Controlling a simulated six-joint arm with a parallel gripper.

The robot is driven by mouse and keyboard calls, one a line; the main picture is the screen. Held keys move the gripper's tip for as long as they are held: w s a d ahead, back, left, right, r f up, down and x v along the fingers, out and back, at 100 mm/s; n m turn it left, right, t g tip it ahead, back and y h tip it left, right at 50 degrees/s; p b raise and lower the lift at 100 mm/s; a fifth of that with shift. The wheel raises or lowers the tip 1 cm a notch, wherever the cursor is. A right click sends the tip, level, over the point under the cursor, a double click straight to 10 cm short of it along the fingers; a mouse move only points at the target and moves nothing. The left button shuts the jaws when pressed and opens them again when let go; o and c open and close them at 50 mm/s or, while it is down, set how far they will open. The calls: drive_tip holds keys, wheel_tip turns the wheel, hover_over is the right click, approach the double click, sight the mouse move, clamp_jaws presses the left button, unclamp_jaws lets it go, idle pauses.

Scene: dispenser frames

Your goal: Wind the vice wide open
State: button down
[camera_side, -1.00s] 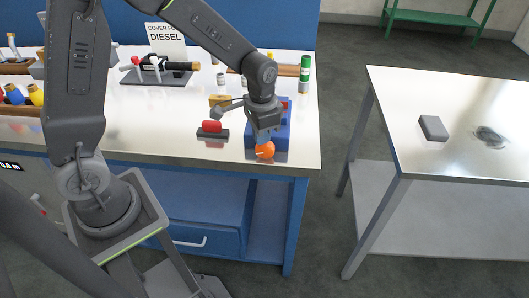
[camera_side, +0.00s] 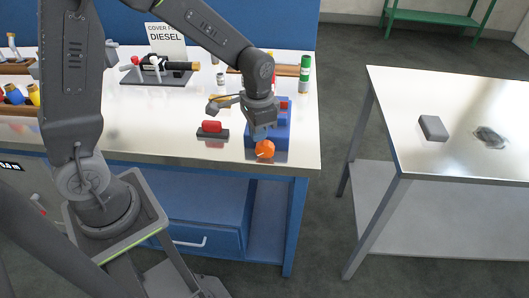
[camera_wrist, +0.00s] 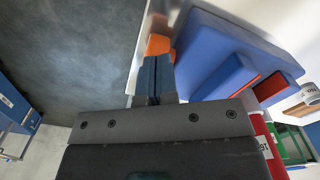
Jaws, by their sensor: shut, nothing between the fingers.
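The blue vice (camera_side: 283,136) stands at the front right corner of the metal bench, with red-orange jaw faces. Its blue body (camera_wrist: 215,55) fills the upper right of the wrist view. An orange handle part (camera_side: 265,149) is at its front, over the bench edge; it also shows in the wrist view (camera_wrist: 158,45), just beyond my fingertips. My gripper (camera_side: 261,134) points down beside the vice at the orange part. In the wrist view its fingers (camera_wrist: 158,68) are together with nothing between them. Whether the fingertips touch the orange part I cannot tell.
A red block on a dark base (camera_side: 212,128) lies left of the vice. A green bottle (camera_side: 306,72) and small vials stand behind it. A separate metal table (camera_side: 455,110) with a grey block is at the right, across a floor gap.

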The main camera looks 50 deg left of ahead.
sight(269, 143)
drive_tip(key=shift+r, duration=0.6)
drive_tip(key=shift+w, duration=0.15)
drive_tip(key=shift+w+d, duration=0.85)
drive_tip(key=shift+d, duration=0.1)
drive_tip(key=shift+f, duration=1.15)
drive_tip(key=shift+s+a+r, duration=0.1)
drive_tip(key=shift+s+a, duration=0.1)
drive_tip(key=shift+a, duration=0.05)
drive_tip(key=shift+s+a+f, duration=0.4)
drive_tip(key=shift+s+a, duration=0.05)
drive_tip(key=shift+s, duration=0.15)
idle(1.2)
drive_tip(key=shift+s+a, duration=0.2)
idle(0.3)
drive_tip(key=shift+r, duration=0.15)
